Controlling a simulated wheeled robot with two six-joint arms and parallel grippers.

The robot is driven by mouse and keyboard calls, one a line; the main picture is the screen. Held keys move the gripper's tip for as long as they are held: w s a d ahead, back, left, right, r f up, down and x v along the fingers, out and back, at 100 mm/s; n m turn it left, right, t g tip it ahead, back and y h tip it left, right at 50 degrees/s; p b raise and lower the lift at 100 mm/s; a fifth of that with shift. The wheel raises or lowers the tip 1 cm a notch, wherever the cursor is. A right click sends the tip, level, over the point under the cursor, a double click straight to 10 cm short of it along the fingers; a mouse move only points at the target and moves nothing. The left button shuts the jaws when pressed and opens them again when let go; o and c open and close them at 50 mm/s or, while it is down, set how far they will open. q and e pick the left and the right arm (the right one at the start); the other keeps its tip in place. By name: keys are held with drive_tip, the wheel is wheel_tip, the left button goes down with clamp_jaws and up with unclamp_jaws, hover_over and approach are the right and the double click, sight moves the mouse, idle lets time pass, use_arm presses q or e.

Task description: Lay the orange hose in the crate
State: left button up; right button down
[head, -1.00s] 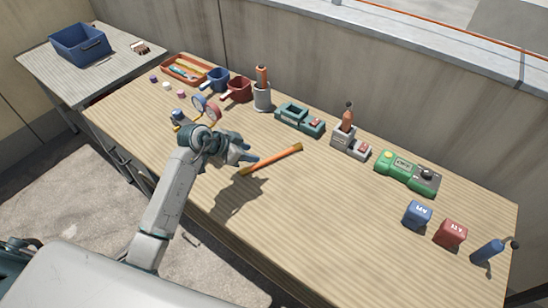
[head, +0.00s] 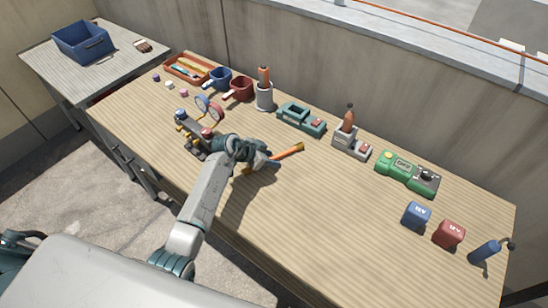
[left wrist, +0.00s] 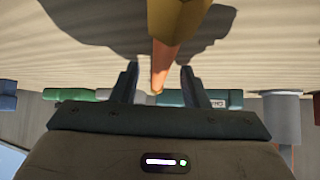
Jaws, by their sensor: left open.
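The orange hose (head: 290,151) is a short straight piece with yellowish ends, lying on the long wooden table. My left gripper (head: 266,160) is low over the table at the hose and hides part of it in the head view. In the left wrist view the hose (left wrist: 165,55) runs between the two open fingers (left wrist: 158,85); I cannot tell whether they touch it. The blue crate (head: 86,45) stands on the side table at the far left. My right gripper is not in view.
A gauge manifold (head: 192,135) stands just left of my left arm. Mugs (head: 240,88), an orange tray (head: 187,68), a grey holder (head: 264,98) and green devices (head: 408,174) line the back. Blue (head: 416,213) and red (head: 449,233) blocks sit right. The front middle is clear.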

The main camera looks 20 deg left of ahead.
use_arm(q)
drive_tip(key=shift+r, duration=0.1)
clamp_jaws()
